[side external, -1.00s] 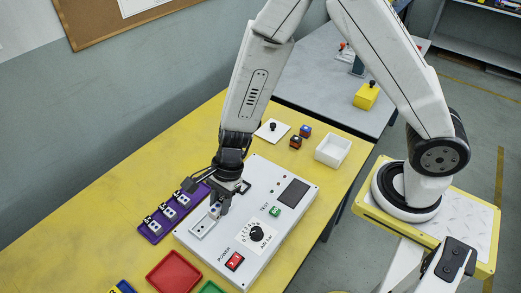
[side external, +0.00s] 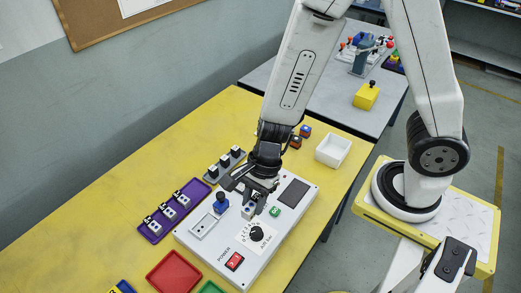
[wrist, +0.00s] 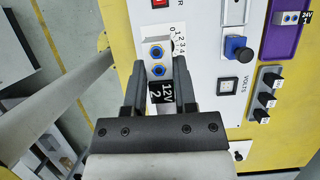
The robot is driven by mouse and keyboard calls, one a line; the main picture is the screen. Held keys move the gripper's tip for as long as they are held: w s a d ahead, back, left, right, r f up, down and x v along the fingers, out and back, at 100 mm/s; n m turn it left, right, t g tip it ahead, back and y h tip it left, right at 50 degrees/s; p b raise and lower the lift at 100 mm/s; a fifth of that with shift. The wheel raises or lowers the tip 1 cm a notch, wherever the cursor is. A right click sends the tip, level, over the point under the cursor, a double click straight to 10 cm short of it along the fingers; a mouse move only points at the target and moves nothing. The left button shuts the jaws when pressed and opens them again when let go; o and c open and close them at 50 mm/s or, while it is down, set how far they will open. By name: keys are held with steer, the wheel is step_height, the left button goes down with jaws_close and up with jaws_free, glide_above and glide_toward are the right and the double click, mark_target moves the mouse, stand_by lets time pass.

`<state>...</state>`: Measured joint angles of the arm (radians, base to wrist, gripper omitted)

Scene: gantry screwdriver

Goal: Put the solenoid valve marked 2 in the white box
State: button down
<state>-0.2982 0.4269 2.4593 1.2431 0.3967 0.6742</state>
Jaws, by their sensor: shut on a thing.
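My gripper (side external: 254,198) is shut on a solenoid valve (wrist: 157,52), a grey-white block with two blue ports and a black label reading "12V 2". In the side view the held valve (side external: 248,211) is over the control panel, near the dial; the gripper partly hides it. The white box (side external: 333,150) is open, seems empty, and stands on the yellow table beyond the panel's right end, to the right of my gripper. The box cannot be made out in the wrist view.
The white control panel (side external: 207,247) lies below, with a blue-topped part (side external: 221,203) standing on it. A purple tray (side external: 152,237) holds several valves. A grey rack (side external: 212,180) holds black-topped parts. Small red-and-blue blocks (side external: 305,131) stand left of the box. A red tray (side external: 173,272) is in front.

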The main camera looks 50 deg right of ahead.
stand_by(0.4)
steer(key=w+d+f, duration=0.2)
steer(key=w+d, duration=0.2)
steer(key=d, duration=0.6)
steer(key=w+d+f, duration=0.2)
steer(key=w+d, duration=0.2)
steer(key=d, duration=0.6)
steer(key=s+d+f, duration=0.2)
steer(key=s+d, duration=0.3)
steer(key=d, duration=0.6)
steer(key=s+d+f, duration=0.3)
steer(key=s+d, duration=0.2)
steer(key=d, duration=0.6)
steer(key=shift+f, duration=0.25)
steer(key=shift+f, duration=0.15)
steer(key=shift+f, duration=2.75)
